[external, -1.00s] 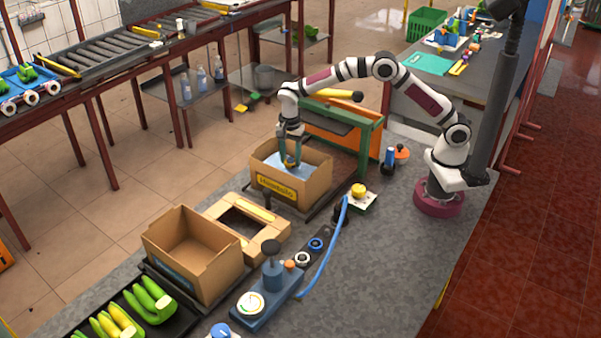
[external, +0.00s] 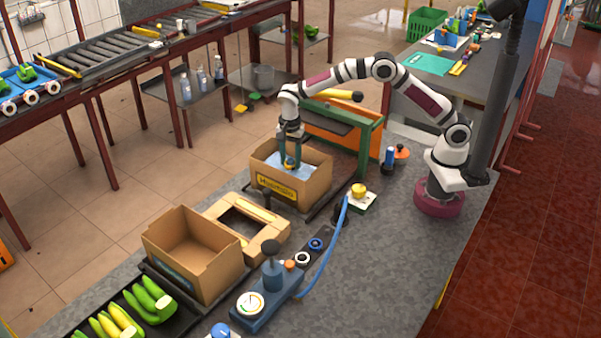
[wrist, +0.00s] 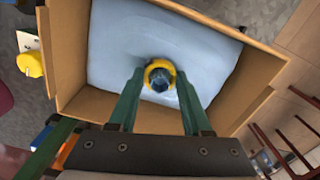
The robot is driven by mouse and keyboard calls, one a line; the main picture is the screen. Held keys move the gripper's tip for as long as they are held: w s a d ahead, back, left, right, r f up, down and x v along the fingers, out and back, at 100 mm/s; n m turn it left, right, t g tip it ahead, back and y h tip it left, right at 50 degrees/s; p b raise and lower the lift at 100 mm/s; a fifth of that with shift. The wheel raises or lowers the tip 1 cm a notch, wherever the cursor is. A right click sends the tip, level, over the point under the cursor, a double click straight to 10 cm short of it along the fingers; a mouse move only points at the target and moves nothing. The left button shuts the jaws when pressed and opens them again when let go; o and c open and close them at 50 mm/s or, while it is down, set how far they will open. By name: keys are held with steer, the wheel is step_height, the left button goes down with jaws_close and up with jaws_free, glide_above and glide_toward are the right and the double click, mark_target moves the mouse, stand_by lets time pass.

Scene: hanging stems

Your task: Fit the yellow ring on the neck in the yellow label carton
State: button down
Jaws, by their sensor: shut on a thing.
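The yellow label carton (external: 276,184) stands open on the far side of the bench, with a pale blue bag (wrist: 115,45) inside. My gripper (wrist: 158,84) points down into it, its green fingers shut on the yellow ring (wrist: 153,66) from both sides. In the wrist view, the dark blue bunched neck (wrist: 161,85) shows in the ring's opening and overlaps its near edge, so the ring appears around it. How far down the neck the ring sits cannot be told. In the external view, the fingers (external: 290,157) largely hide ring and neck.
A green-and-orange frame (external: 345,135) stands close behind the yellow label carton. The right bench surface is largely clear.

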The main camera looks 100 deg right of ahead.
steer(key=shift+f, duration=0.25)
jaws_free()
stand_by(0.5)
steer(key=shift+r, duration=0.45)
stand_by(0.3)
steer(key=shift+r, duration=1.1)
step_height(320, 180, up, 8)
steer(key=shift+r, duration=0.25)
stand_by(0.5)
stand_by(0.5)
